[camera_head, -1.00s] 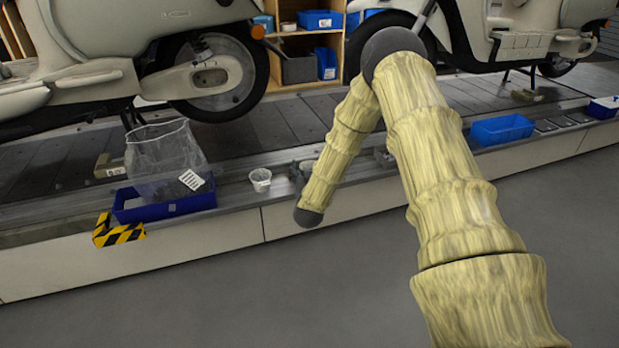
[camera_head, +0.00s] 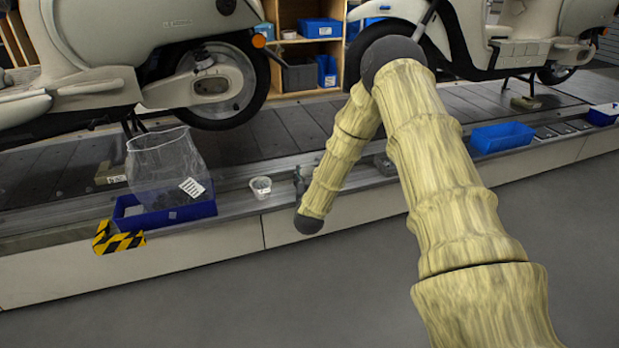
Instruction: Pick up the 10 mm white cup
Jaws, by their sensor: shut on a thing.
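A small white cup (camera_head: 261,186) stands on the ledge along the conveyor's front, just right of the blue bin with the clear bag. My gripper (camera_head: 300,183) is small and dark in the picture, at the ledge to the right of this cup, partly behind my wrist. A narrow gap shows between the gripper and this cup. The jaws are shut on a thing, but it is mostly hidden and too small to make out. No 10 mm marking can be read on the cup.
A blue bin (camera_head: 126,209) with a clear bag (camera_head: 165,155) stands at left above a yellow-black striped corner (camera_head: 118,240). Another blue bin (camera_head: 502,138) is at right. Scooters (camera_head: 90,50) stand on the slat conveyor (camera_head: 300,125) behind. The grey floor in front is clear.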

